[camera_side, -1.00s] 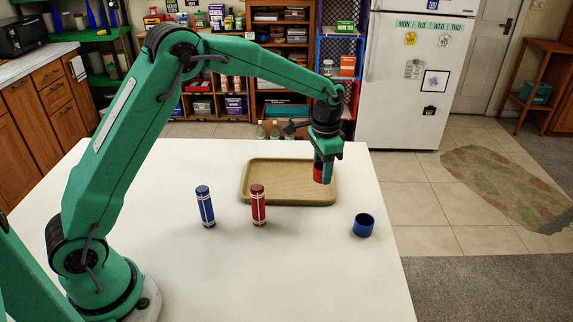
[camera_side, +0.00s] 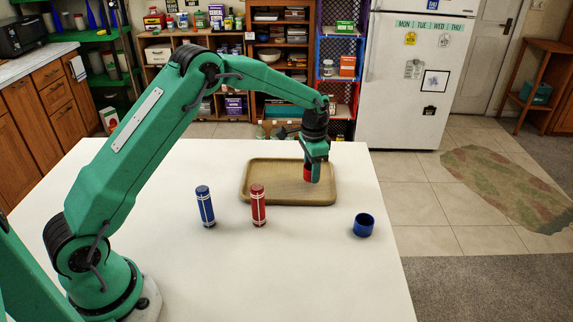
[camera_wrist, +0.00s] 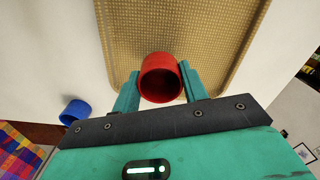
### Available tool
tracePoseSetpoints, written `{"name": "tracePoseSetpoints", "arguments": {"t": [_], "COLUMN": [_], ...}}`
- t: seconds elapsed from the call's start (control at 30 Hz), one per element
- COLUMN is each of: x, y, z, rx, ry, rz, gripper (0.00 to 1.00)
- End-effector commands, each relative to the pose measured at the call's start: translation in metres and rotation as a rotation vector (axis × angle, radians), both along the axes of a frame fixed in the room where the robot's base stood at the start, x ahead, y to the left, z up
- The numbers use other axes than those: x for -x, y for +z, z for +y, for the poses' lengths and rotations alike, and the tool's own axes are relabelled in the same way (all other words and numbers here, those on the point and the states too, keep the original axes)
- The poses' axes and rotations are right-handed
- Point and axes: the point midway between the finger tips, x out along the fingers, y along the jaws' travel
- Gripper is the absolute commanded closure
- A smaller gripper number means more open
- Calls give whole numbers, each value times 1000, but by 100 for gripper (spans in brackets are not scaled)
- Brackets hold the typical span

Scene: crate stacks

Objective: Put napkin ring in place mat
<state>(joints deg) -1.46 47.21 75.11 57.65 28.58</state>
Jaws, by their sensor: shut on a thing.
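My gripper (camera_side: 312,174) is shut on a red napkin ring, which shows as a small red patch (camera_side: 307,174) beside the finger in the side view. In the wrist view the red ring (camera_wrist: 160,68) sits between both fingertips of my gripper (camera_wrist: 159,86). The place mat (camera_side: 262,200) is a beige woven rectangle with a raised rim; it also fills the top of the wrist view (camera_wrist: 185,25). The ring is over the right part of the mat, low down; I cannot tell whether it touches.
A blue ring (camera_side: 363,226) stands on the white table (camera_side: 290,270), right of the mat. A blue banded cylinder (camera_side: 205,207) and a red banded cylinder (camera_side: 258,206) stand upright in front of the mat. The table's front middle is clear.

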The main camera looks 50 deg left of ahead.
Motion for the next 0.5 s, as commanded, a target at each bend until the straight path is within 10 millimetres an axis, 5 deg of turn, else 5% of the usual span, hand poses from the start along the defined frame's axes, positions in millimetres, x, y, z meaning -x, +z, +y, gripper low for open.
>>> {"name": "tracePoseSetpoints", "arguments": {"t": [0.2,0.5], "x": [0,0], "y": [-24,-27], "z": [0,0], "rx": [0,0], "ry": [0,0], "rz": [0,-1], "gripper": [80,80]}}
